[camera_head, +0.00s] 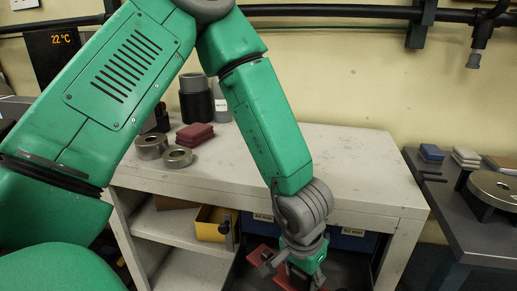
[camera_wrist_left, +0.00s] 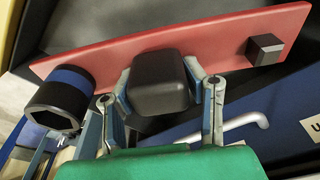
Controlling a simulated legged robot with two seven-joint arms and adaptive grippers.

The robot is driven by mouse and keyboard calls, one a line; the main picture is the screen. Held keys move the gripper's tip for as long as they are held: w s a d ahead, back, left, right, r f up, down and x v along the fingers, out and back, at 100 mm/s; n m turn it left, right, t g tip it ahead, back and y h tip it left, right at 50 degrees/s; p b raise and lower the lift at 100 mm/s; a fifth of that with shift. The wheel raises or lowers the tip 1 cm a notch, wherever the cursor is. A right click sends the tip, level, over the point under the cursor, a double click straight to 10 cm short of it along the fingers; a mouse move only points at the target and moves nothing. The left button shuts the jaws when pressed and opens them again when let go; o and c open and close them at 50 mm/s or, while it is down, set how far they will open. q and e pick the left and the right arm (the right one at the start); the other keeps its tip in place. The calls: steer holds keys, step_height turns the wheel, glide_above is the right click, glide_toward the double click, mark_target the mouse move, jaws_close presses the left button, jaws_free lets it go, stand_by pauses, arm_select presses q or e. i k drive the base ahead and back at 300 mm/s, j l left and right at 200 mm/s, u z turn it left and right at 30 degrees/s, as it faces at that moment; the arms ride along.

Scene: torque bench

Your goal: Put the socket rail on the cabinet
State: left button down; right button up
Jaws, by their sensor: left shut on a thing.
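The socket rail is a red plate that shows in the left wrist view (camera_wrist_left: 230,35), with a black square peg at its right end and a black socket with a blue band near its left end. My left gripper (camera_wrist_left: 160,95) is shut on the black block at the rail's middle. In the head view my left gripper (camera_head: 293,270) is low, in front of the cabinet, with parts of the red rail (camera_head: 262,254) on both sides of it. The white cabinet (camera_head: 330,150) has a worn top, open shelves and blue drawers. My right gripper is out of view.
Metal rings (camera_head: 151,146), red blocks (camera_head: 195,136) and dark cylinders (camera_head: 196,98) stand on the left of the cabinet top. Its right half is clear. A yellow bin (camera_head: 212,222) sits on a shelf. A grey bench (camera_head: 465,205) stands at the right.

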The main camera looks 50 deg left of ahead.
mark_target(250, 154)
steer(key=l+u, duration=0.15)
steer(key=k+j+u, duration=0.2)
steer(key=k, duration=0.3)
steer(key=k+j+u, duration=0.2)
steer(key=k+j, duration=0.2)
steer(key=k, duration=0.05)
